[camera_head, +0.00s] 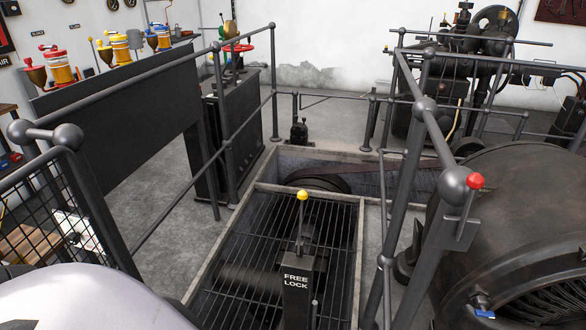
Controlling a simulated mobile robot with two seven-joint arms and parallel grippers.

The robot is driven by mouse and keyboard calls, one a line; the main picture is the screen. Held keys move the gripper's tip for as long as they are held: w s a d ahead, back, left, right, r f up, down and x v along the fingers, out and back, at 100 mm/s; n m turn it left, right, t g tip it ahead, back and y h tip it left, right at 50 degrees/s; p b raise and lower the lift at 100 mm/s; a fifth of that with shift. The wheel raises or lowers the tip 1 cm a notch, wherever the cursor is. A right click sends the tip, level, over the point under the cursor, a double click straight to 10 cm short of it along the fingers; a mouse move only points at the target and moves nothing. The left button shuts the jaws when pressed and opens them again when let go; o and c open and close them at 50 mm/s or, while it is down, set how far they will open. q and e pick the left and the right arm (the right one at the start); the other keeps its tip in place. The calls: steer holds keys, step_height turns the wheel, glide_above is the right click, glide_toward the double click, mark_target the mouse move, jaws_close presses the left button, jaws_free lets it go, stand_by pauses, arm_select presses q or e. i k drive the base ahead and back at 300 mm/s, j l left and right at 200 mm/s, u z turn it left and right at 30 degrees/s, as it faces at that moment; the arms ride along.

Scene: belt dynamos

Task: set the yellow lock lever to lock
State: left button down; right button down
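The yellow lock lever (301,218) stands upright in the middle of the view, a thin rod with a yellow ball on top. It rises from a dark box (297,290) whose front carries the words FREE above LOCK in white. The box stands over a floor grating. From this angle I cannot tell which setting the lever is in. Neither of my grippers shows in this view.
Dark pipe railings (437,130) flank the pit at right and left. A red-knobbed lever (474,184) is on the right railing beside a large black machine (520,240). A grating (240,240) surrounds the box. Grey floor (165,215) is clear at left.

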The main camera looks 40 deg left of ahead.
mark_target(302, 195)
steer(key=i+j, duration=0.2)
steer(key=j, duration=0.15)
steer(key=i+j+z, duration=0.1)
steer(key=j, duration=0.3)
steer(key=i+j+z, duration=0.1)
steer(key=i+j, duration=0.2)
steer(key=j, duration=0.05)
